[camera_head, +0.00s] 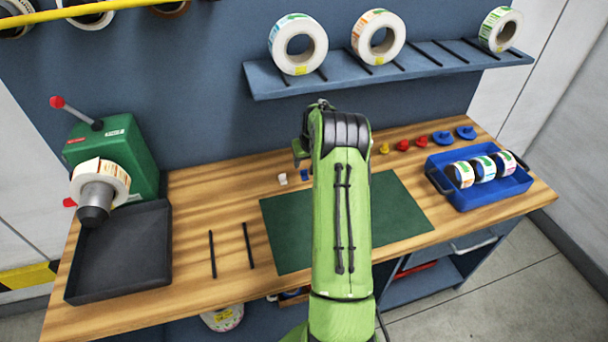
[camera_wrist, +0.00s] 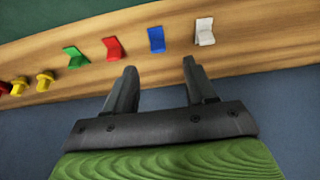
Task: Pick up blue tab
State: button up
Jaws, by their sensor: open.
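The blue tab (camera_wrist: 156,39) stands on the wooden bench top in the wrist view, ahead of my fingers and between their lines. In the head view the blue tab (camera_head: 305,175) is a small patch just left of my arm, partly hidden. My gripper (camera_wrist: 158,68) is open and empty, its two dark fingers apart, with the blue tab beyond the fingertips and not touched. A white tab (camera_wrist: 204,31) stands to the right of the blue one. A red tab (camera_wrist: 113,48) and a green tab (camera_wrist: 76,57) stand to its left.
Yellow knobs (camera_wrist: 45,80) sit farther left in the wrist view. A dark green mat (camera_head: 405,212) lies on the bench. A shelf (camera_head: 430,65) with label rolls hangs above. The green rewinder (camera_head: 120,150) and black tray (camera_head: 125,250) are left; a blue crate (camera_head: 500,190) is right.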

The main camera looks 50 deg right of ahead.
aim_at(305, 171)
jog(key=x, duration=0.8)
jog(key=shift+s+d+f, duration=0.1)
jog(key=shift+d, duration=0.05)
jog(key=shift+c, duration=0.4)
grip_shut()
